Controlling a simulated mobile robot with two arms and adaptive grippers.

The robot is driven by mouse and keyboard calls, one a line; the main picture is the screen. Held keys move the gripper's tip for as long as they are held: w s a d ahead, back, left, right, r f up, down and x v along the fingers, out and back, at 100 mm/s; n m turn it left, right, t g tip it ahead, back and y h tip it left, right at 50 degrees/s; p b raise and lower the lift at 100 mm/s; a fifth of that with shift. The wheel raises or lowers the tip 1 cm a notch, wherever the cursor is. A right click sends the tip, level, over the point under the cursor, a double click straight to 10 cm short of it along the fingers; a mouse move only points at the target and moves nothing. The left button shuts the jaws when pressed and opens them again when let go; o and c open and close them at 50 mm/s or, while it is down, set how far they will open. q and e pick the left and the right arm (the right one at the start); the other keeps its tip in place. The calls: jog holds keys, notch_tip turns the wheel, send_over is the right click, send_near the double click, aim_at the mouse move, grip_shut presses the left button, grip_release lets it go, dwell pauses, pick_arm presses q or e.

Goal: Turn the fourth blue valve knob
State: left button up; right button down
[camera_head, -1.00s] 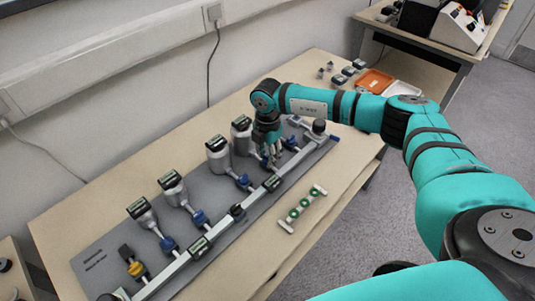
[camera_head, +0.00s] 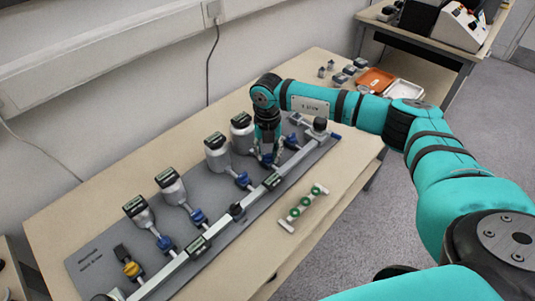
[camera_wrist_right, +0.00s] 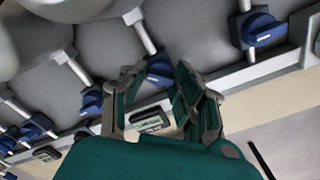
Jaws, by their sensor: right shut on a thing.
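A row of blue valve knobs runs along a grey panel (camera_head: 98,262) on the table. From the left they are the first (camera_head: 165,243), second (camera_head: 198,216) and third (camera_head: 242,180), then the one at my right gripper, then another (camera_head: 292,140) at the far right. My right gripper (camera_head: 267,158) points down at the fourth blue knob and is shut on it. In the right wrist view that knob (camera_wrist_right: 159,70) shows between the two fingers (camera_wrist_right: 157,92), partly hidden by them. My left gripper is not in view.
Grey cylinders (camera_head: 217,155) stand behind the knobs, close to my gripper. A metal rail (camera_head: 218,224) with small gauges runs in front. A yellow knob (camera_head: 132,269) is at the left end. A white bar with green knobs (camera_head: 304,203) lies on the table's front part.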

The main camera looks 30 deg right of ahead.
aim_at(268, 155)
jog(key=n+b, duration=0.1)
jog(key=n, duration=0.3)
jog(key=shift+n+b, duration=0.9)
jog(key=shift+n, duration=1.2)
jog(key=shift+r, duration=0.1)
jog(key=c, duration=1)
grip_release()
notch_tip(268, 155, up, 12)
jog(key=shift+f, duration=0.1)
jog(key=shift+s, duration=0.1)
